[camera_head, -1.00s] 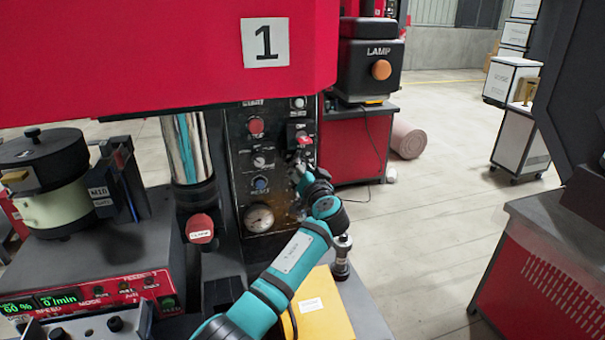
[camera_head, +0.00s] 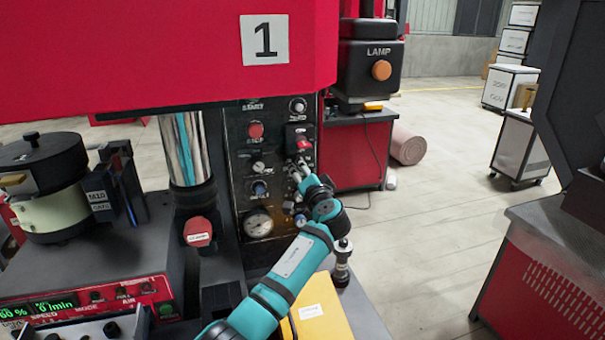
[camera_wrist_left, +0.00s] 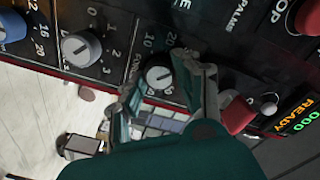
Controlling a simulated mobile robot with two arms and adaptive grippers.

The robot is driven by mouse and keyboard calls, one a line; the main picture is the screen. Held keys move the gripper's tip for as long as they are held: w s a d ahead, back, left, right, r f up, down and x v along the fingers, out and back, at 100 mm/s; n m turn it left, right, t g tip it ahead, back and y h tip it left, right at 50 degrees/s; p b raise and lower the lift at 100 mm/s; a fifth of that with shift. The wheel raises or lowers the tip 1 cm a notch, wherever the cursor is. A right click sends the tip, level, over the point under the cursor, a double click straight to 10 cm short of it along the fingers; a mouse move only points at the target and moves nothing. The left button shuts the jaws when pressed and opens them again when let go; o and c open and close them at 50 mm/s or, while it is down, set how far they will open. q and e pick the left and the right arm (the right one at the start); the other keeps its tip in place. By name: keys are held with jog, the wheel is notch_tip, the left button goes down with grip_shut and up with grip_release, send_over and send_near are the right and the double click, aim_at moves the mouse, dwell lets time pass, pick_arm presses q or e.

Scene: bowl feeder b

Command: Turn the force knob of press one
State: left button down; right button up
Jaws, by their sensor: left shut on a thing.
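Press one is marked by a white sign with a 1 (camera_head: 265,40). Its black control panel (camera_head: 236,155) stands below, with knobs, switches and a gauge. My left gripper (camera_head: 300,172) reaches the right column of this panel, below a red switch. In the left wrist view the force knob (camera_wrist_left: 158,76), round and dark with a pale face, sits between the two fingers of my left gripper (camera_wrist_left: 165,92), which are shut on it. Scale numbers 10 and 20 show beside it. In the head view the gripper hides this knob. My right gripper is in neither view.
A grey knob (camera_wrist_left: 81,49) and a red switch (camera_wrist_left: 236,115) flank the gripper closely in the wrist view. A pressure gauge (camera_head: 258,222) is lower left.

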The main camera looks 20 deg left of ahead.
pick_arm(q)
jog(key=c, duration=0.9)
grip_release()
jog(key=shift+c, duration=0.2)
jog(key=shift+d, duration=0.1)
jog(key=v, duration=1.2)
